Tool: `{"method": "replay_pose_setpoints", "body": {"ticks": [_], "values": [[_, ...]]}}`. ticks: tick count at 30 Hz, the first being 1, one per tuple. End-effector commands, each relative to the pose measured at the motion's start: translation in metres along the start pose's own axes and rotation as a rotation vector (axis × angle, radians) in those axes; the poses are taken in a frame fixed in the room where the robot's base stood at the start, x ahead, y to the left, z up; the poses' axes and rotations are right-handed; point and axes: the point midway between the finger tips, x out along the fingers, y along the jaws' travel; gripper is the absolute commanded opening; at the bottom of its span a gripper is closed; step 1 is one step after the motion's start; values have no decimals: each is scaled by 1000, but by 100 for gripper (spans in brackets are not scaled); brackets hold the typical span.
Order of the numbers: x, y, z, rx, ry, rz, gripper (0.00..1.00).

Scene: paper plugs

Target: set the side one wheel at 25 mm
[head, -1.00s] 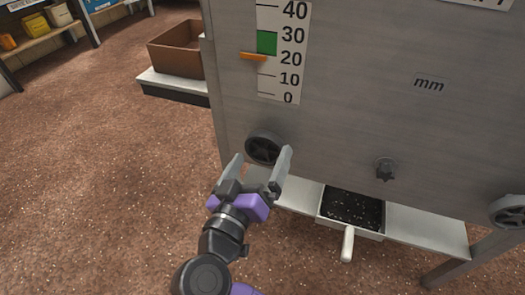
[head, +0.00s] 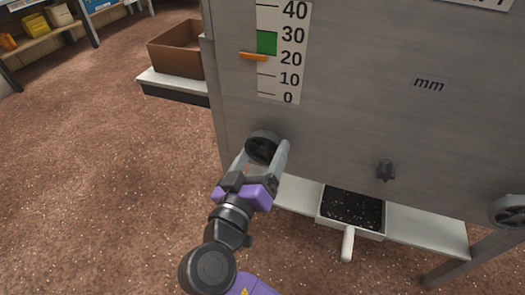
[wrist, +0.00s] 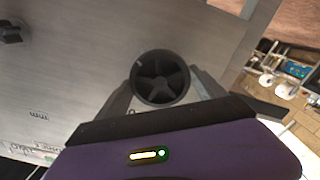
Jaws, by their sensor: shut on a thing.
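The black spoked wheel (head: 262,147) sits low on the left of the grey metal panel. It also shows in the wrist view (wrist: 160,78). My gripper (head: 264,152) is shut on this wheel, with one finger on each side of its rim. Above it, a white scale (head: 286,78) marked 0 to 40 has a green band (head: 267,42) from a little above 20 to about 30. The orange pointer (head: 254,57) stands at about 20, just below the green band. An "mm" label (head: 429,85) is on the panel.
A second wheel (head: 508,211) is at the panel's right and a small dark knob (head: 386,170) lies between. Below is a tray (head: 348,240) of dark bits with a white handle. A brown box (head: 176,50) stands at the back left. The floor at left is clear.

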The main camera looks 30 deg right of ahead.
Motion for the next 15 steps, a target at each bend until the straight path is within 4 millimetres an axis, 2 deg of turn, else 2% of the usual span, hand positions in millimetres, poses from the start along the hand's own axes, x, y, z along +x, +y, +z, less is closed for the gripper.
{"method": "replay_pose_setpoints", "body": {"ticks": [15], "values": [[0,1,-3,-70,1,-2,37]]}}
